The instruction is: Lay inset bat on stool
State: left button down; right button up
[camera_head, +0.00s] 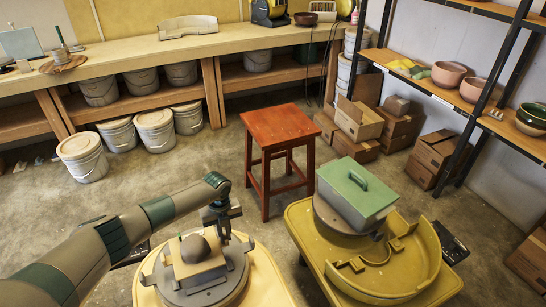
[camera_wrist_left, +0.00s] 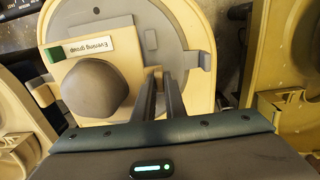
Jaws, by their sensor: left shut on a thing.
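The inset bat (camera_head: 212,268) is a square tan slab bearing a grey rounded clay lump (camera_head: 195,248). It is over the grey round wheel head (camera_head: 232,286) at the front left; whether it is lifted clear I cannot tell. In the left wrist view the bat (camera_wrist_left: 125,36) carries a label reading "Evening group" (camera_wrist_left: 82,47) beside the lump (camera_wrist_left: 95,88). My left gripper (camera_head: 223,238) is shut on the bat's edge; the fingers (camera_wrist_left: 164,82) hide the grip. The red wooden stool (camera_head: 280,127) stands beyond, with a bare top. My right gripper is out of view.
A second yellow wheel (camera_head: 425,270) at the right carries a green-lidded box (camera_head: 357,190). Boxes (camera_head: 358,122) and shelves (camera_head: 440,87) stand at the right. Lidded buckets (camera_head: 82,158) stand before the back bench (camera_head: 130,53).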

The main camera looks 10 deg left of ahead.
pick_arm(q)
jog(key=shift+r, duration=0.15)
dwell(0.6)
